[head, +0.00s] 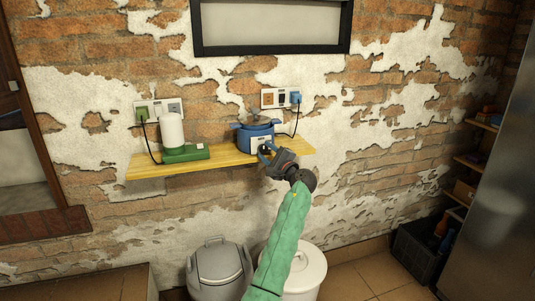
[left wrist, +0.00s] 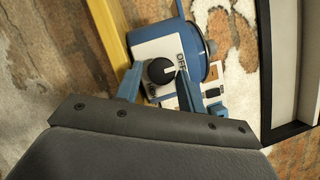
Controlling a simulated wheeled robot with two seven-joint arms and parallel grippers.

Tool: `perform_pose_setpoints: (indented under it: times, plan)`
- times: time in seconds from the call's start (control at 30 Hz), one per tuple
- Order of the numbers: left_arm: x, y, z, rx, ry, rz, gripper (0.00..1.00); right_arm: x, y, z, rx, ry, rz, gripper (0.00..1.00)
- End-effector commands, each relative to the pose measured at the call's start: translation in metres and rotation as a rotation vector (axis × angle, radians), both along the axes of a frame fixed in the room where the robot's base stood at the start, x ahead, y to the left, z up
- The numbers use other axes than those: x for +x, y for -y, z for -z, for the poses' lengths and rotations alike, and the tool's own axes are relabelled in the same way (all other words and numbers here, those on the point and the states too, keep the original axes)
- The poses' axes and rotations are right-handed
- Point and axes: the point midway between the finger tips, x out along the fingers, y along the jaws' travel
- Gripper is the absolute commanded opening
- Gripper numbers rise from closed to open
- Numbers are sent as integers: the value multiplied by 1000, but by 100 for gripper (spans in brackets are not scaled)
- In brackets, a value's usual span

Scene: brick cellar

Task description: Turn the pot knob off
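The blue pot (head: 257,136) stands on the right part of the yellow wall shelf, with a white control panel on its front. In the left wrist view the panel (left wrist: 153,48) shows a round black knob (left wrist: 159,72) with a white mark, and the word OFF beside it. My left gripper (head: 267,150) is at the front of the pot. Its two blue fingers (left wrist: 160,80) stand apart on either side of the knob, close to it; I cannot tell whether they touch it. My right gripper is out of view.
A green-based appliance with a white cylinder (head: 173,132) stands left on the yellow shelf (head: 222,160). Cords run to wall sockets (head: 280,98). Below stand a grey bin (head: 217,268) and a white bin (head: 307,268). A window frame (head: 271,52) is above.

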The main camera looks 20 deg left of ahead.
Motion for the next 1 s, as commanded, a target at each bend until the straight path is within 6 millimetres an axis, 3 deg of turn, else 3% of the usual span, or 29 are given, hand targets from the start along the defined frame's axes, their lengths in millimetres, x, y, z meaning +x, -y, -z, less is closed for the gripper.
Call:
perform_pose_setpoints:
  times: [0.47,1.0]
  plan:
    - [-4,6,1,0,0,1,52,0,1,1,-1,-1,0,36]
    - [-43,60,15,1,-1,0,52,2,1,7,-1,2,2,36]
